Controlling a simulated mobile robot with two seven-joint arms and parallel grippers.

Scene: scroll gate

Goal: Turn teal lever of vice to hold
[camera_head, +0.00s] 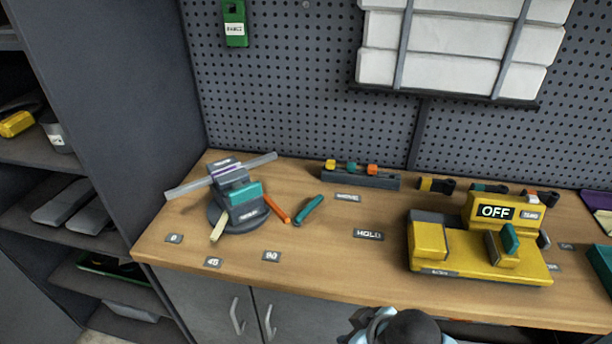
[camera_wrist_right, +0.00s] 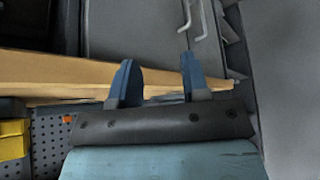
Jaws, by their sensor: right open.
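The vice (camera_head: 236,203) stands at the left of the bench on a round dark base. It has a teal block, a purple band and a long grey bar across its back. A teal lever (camera_head: 309,209) is at its right, beside an orange lever (camera_head: 277,208); I cannot tell how the teal one joins the vice. A cream lever (camera_head: 218,228) points to the front. A HOLD label (camera_head: 368,235) lies right of the teal lever. My right gripper (camera_wrist_right: 157,75) is open and empty in the right wrist view, apart from the vice. My left gripper is not in view.
A yellow machine (camera_head: 430,245) with an OFF sign stands at the right of the bench. A dark rack (camera_head: 360,179) with coloured pieces is behind. Small labels (camera_head: 213,262) line the front left. The bench (camera_head: 320,270) is clear around the HOLD label. Part of my arm shows at the bottom.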

